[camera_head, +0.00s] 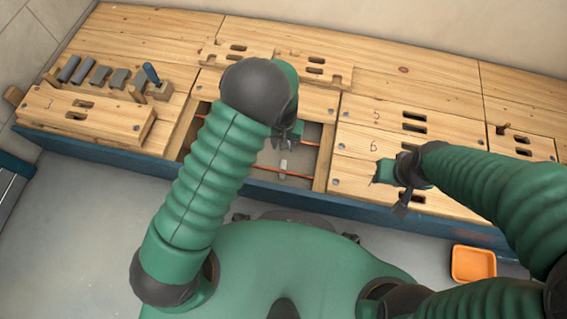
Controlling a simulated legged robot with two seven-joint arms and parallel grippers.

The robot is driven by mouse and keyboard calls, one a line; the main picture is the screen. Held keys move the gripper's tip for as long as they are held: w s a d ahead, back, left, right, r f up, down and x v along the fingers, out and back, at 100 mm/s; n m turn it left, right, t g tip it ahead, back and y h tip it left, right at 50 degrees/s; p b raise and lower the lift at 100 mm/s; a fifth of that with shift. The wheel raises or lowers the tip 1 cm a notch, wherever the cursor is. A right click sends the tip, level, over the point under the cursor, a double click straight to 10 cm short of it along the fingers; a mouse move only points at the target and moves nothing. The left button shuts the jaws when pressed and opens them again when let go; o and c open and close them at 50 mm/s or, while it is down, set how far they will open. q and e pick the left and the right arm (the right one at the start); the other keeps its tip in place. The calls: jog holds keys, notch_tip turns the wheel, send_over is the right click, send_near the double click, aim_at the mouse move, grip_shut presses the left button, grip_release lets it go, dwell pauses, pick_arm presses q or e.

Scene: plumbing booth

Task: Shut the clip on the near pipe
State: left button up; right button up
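Two thin orange pipes run across an opening in the wooden boards. The near pipe (295,177) crosses low in the opening, and the far pipe (307,144) lies behind it. A small pale clip (283,167) stands up at the near pipe; it is too small to tell whether it is open or shut. My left gripper (286,140) points down over the opening, above and just behind the clip, apart from it. My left arm hides the left part of the opening and of both pipes. My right gripper (391,190) is over the boards right of the opening. Its finger gap is unclear.
Wooden boards (372,113) with slots surround the opening. A loose board (85,118) and a rack of grey pieces with a blue-handled tool (152,75) are at the left. An orange tray (473,264) lies on the floor, front right. A blue edge (350,208) borders the boards.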

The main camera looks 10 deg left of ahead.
pick_arm(q)
notch_tip(320, 180, down, 14)
jog(key=b, duration=0.8)
jog(key=shift+r, duration=0.1)
jog(key=shift+c, duration=0.3)
grip_shut()
